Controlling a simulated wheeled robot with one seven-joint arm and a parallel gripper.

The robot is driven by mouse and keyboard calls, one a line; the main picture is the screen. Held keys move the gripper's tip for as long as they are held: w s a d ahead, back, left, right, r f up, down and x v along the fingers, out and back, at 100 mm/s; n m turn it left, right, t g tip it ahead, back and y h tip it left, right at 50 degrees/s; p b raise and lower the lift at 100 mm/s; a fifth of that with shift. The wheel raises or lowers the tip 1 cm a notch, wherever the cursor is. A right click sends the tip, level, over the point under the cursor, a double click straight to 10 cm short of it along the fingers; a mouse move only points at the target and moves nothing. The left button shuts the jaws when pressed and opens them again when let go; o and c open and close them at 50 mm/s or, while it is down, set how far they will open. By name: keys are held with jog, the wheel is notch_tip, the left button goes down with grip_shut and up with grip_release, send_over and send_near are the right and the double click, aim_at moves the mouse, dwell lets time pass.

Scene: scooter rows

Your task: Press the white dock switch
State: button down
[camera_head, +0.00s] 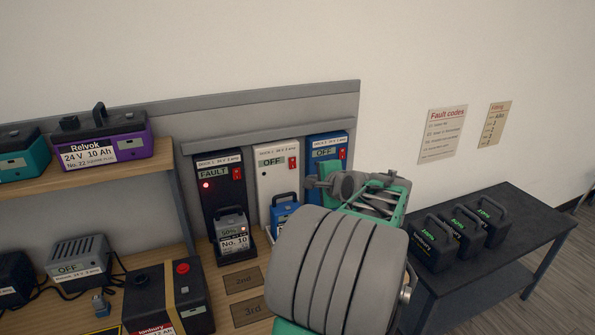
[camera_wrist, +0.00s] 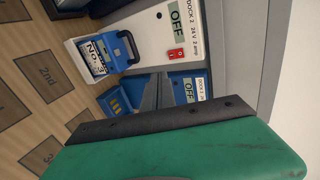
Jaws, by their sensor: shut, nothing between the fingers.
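The white dock (camera_head: 277,176) stands in the middle of three docks on the grey back panel. Its display reads OFF, and its red rocker switch (camera_head: 293,162) is at the upper right of its face. In the wrist view the white dock (camera_wrist: 152,28) lies sideways, with the red switch (camera_wrist: 176,54) in plain view. A blue battery (camera_head: 284,209) sits in it, labelled No. 3 in the wrist view. My gripper (camera_head: 318,182) is shut and empty, in front of the blue dock's lower part. In the wrist view its fingertips (camera_wrist: 150,92) appear apart from the white switch, over the blue dock.
The black dock (camera_head: 222,185) at left reads FAULT with a red light and holds the No. 10 battery (camera_head: 232,230). The blue dock (camera_head: 328,149) at right reads OFF. Several black batteries stand on the dark side table (camera_head: 525,217). A purple battery (camera_head: 103,145) is on the shelf.

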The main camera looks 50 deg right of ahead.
aim_at(293, 168)
jog(key=shift+d+r, duration=0.2)
jog(key=shift+r, duration=0.2)
jog(key=shift+w, duration=0.15)
jog(key=p+x, duration=0.1)
jog(key=x, duration=0.3)
jog(key=r+p+x, duration=0.1)
jog(key=x, duration=0.4)
jog(key=p+x, duration=0.1)
jog(key=x, duration=0.3)
jog(key=shift+w+d, duration=0.4)
jog(key=shift+w, duration=0.15)
